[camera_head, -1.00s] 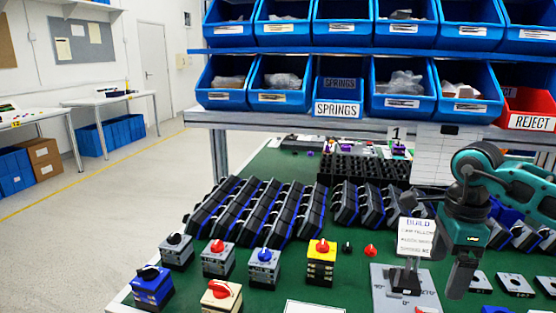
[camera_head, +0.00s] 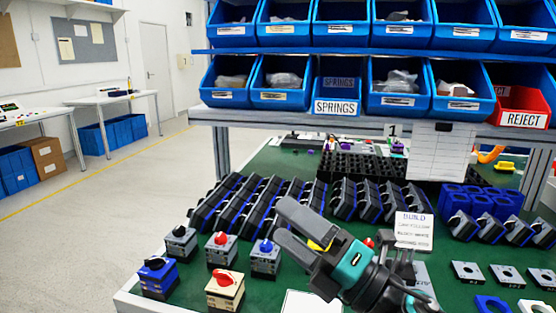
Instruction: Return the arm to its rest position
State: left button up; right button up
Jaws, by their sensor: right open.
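My right gripper (camera_head: 282,224) is in the lower middle of the head view, with its teal and grey body slanting down to the right. Its two dark fingers point up and left, spread apart with nothing between them. The gripper covers most of a yellow switch (camera_head: 318,245) and hides part of the bench behind it. A small red knob (camera_head: 368,242) shows just beyond the wrist. My left gripper is not in view.
Switches with black, red and blue knobs stand left of the gripper, including a grey one with a blue knob (camera_head: 265,258). A "BUILD" sign (camera_head: 413,230) stands to the right. Black racks (camera_head: 250,205) lie behind. Blue bins (camera_head: 400,90) and a red reject bin (camera_head: 523,107) are above.

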jog(key=s+d+f+m+t+h, duration=0.1)
jog(key=d+f+m+h, duration=0.7)
jog(key=m, duration=0.4)
jog(key=d+f+m+t+h, duration=0.2)
jog(key=d+f+m+h, duration=0.5)
jog(key=m+h, duration=0.45)
jog(key=s+d+f+m+g+y, duration=0.15)
jog(key=s+f+m+g, duration=0.4)
jog(key=s, duration=0.55)
jog(key=s+d+f+m+g, duration=0.2)
jog(key=s+f+m+g, duration=0.1)
jog(key=s+f+g, duration=0.6)
pick_arm(q)
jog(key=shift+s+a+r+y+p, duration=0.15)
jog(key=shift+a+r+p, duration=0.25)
jog(key=shift+p, duration=0.45)
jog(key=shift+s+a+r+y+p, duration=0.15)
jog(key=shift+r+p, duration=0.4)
jog(key=shift+p, duration=0.3)
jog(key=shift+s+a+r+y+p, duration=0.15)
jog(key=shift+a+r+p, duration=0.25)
jog(key=shift+p, duration=0.45)
pick_arm(e)
jog(key=w+a+f+t+y, duration=0.1)
jog(key=w+a+f+t, duration=0.2)
jog(key=w+t, duration=0.3)
jog(key=shift+w+n+t+y, duration=0.2)
jog(key=shift+n+t+y, duration=0.15)
jog(key=shift+t, duration=1.6)
